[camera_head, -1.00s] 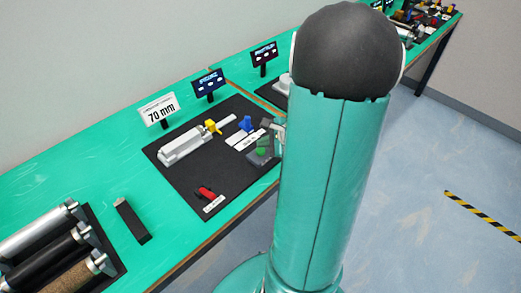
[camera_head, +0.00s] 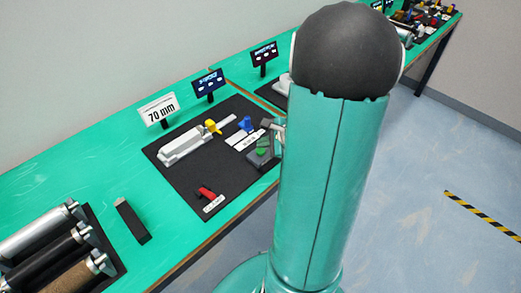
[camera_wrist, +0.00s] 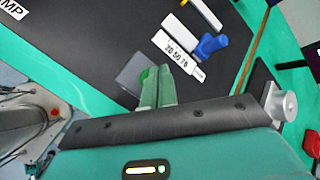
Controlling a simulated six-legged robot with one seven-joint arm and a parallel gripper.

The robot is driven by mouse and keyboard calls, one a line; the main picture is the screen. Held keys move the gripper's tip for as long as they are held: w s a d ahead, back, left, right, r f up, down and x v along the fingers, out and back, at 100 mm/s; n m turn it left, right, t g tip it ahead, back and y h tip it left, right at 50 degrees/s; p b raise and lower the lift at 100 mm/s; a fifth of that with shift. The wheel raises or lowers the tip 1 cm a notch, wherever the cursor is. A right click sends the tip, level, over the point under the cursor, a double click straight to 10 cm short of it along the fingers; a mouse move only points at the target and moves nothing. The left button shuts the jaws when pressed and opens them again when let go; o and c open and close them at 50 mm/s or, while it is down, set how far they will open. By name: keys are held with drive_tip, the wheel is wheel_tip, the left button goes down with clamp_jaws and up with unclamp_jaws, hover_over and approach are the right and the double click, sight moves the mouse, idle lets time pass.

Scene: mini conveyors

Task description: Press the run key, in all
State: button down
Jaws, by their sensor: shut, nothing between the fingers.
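A small green key (camera_head: 261,151) sits on a dark grey block (camera_head: 265,158) at the right edge of a black mat (camera_head: 190,175) in the head view. My gripper (camera_wrist: 158,72) is shut and empty in the wrist view, its two fingers side by side over the grey block (camera_wrist: 130,75). The fingers and the key are similar in colour and overlap there, so contact cannot be told. In the head view my arm hides most of the gripper.
Near the key are a blue knob (camera_head: 246,124) with a white number label, a yellow part (camera_head: 212,126) on a white unit, and a red switch (camera_head: 206,193). A "70 mm" sign (camera_head: 160,109) and dark displays (camera_head: 208,84) stand behind. Rollers (camera_head: 60,250) lie at left.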

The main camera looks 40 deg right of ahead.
drive_tip(key=shift+f, duration=0.4)
